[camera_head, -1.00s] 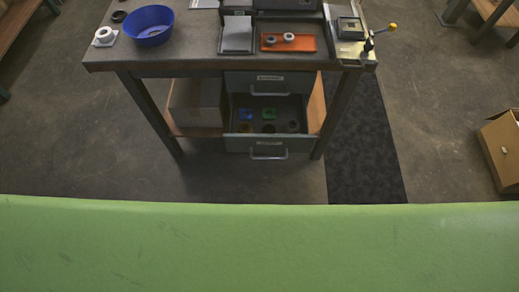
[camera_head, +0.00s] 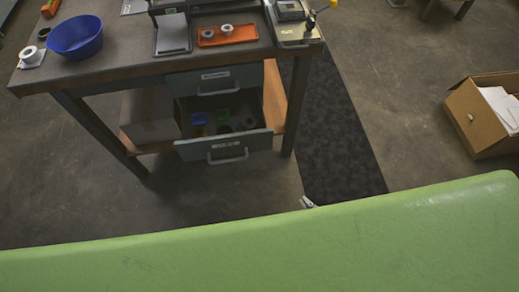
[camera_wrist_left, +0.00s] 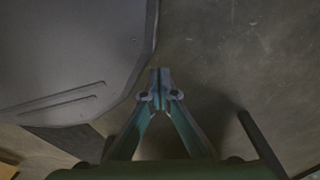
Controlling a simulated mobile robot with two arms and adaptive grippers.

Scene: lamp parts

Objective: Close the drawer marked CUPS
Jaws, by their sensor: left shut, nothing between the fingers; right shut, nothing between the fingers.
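The workbench (camera_head: 120,76) has two grey drawers under its right part. The upper drawer (camera_head: 240,76) is shut. The lower drawer (camera_head: 250,142) is pulled out, with small blue, green and dark parts inside. Both carry a label and a bar handle, but the lettering is too small to read, so I cannot tell which says CUPS. The tip of my right gripper (camera_head: 308,202) just shows, shut and empty, below and right of the open drawer and apart from it. My left gripper (camera_wrist_left: 160,78) shows in the left wrist view, shut and empty over the floor.
A blue bowl (camera_head: 76,38) and an orange tray (camera_head: 228,36) stand on the bench. A cardboard box (camera_head: 146,114) sits on the lower shelf. A dark mat (camera_head: 340,140) lies right of the bench. An open carton (camera_head: 478,118) stands at the right. Floor before the drawer is clear.

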